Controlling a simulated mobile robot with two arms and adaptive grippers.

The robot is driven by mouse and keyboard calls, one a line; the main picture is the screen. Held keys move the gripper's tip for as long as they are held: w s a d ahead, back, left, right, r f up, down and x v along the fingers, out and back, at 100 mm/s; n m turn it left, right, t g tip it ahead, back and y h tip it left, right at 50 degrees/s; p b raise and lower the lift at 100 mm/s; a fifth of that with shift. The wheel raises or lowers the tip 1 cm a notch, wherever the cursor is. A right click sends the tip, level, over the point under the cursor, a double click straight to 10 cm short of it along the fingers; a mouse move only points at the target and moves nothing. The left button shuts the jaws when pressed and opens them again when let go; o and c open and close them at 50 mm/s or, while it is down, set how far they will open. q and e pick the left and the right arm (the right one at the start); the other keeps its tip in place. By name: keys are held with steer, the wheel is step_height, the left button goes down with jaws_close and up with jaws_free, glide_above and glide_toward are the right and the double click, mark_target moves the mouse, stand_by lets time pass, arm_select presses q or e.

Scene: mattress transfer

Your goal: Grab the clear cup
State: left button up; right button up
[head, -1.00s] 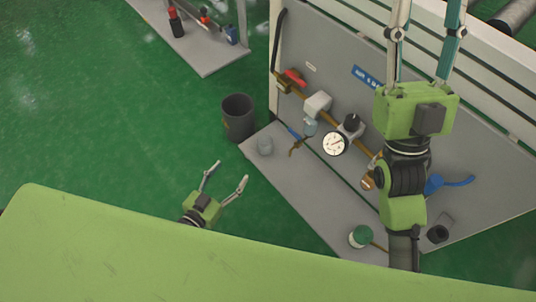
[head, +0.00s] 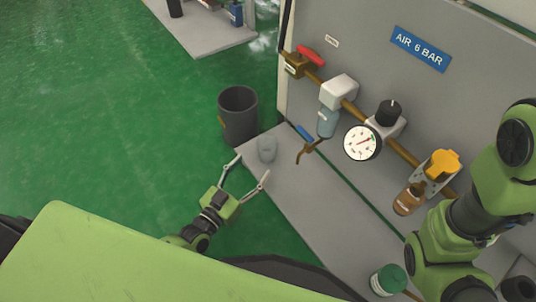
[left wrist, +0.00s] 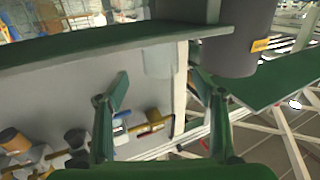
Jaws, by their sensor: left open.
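The clear cup (head: 267,149) is a small translucent grey cup near the left end of the grey shelf, by its front edge. My left gripper (head: 252,165) is open just in front of it, with its fingers pointing toward the cup. In the left wrist view, which looks upside down, a pale translucent cylinder that seems to be the cup (left wrist: 158,60) shows between the tips of my open left gripper (left wrist: 158,76). I see no grip on it. My right arm is at the right edge of the head view, and its gripper is out of view.
A dark grey bin (head: 238,113) stands on the floor left of the shelf (head: 320,205). A bent brass spout (head: 308,151), a pressure gauge (head: 361,143) and pipework lie behind the cup. A green-lidded jar (head: 388,280) stands at the shelf's near end. The green floor at left is clear.

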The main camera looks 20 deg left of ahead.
mark_target(262, 155)
arm_select(q)
steer(key=b+x, duration=0.1)
steer(key=x, duration=0.3)
steer(key=shift+w+d+f+b, duration=0.1)
steer(key=shift+w+b, duration=0.1)
steer(key=shift+b, duration=0.1)
steer(key=b+x, duration=0.4)
steer(key=shift+w+f, duration=0.15)
steer(key=shift+w, duration=0.15)
steer(key=shift+w+d, duration=0.15)
steer(key=shift+w, duration=0.15)
steer(key=shift+c, duration=0.3)
steer(key=c, duration=1.1)
